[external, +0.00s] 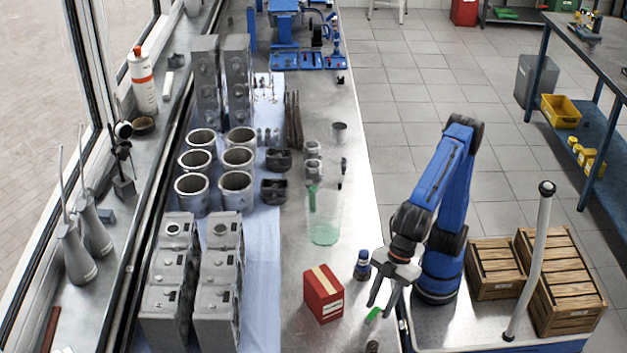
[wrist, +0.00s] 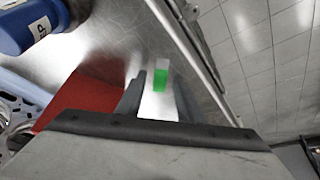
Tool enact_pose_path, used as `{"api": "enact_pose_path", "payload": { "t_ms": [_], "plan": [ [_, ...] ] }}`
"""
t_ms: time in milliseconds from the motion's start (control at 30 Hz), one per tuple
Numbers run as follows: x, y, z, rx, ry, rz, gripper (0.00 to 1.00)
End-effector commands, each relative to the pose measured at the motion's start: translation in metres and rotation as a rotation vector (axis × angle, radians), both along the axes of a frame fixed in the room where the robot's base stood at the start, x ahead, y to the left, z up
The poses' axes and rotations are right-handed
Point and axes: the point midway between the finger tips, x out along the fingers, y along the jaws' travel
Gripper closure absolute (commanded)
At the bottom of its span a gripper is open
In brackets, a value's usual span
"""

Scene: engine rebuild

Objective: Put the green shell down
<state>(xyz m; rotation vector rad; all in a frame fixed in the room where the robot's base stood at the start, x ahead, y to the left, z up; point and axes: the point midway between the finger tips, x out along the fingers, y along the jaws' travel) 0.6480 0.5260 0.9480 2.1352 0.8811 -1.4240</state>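The green shell (external: 373,314) is a small bright green piece at the tips of my gripper (external: 378,308), low over the near right edge of the steel bench. In the wrist view the green shell (wrist: 161,78) shows between the two dark fingers of my gripper (wrist: 154,84), with pale grey around the green. The fingers appear shut on it. I cannot tell whether the shell touches the bench.
A red box (external: 323,293) stands just left of my gripper, and a small blue bottle (external: 362,264) behind it. Grey cylinder liners (external: 237,188) and blocks (external: 218,270) fill the left side.

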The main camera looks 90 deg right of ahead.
Motion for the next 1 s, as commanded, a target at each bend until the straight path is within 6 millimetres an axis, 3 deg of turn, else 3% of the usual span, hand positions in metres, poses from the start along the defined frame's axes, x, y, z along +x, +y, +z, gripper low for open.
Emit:
{"api": "enact_pose_path", "payload": {
  "t_ms": [200,367,700,1000],
  "plan": [
    [0.000,0.000,0.002,0.000,0.000,0.000,0.66],
    [-0.004,-0.003,0.015,0.002,-0.001,0.000,0.66],
    [-0.021,-0.020,0.075,0.003,-0.001,0.000,0.66],
    [-0.031,-0.030,0.109,0.001,-0.001,0.000,0.66]
  ]
}}
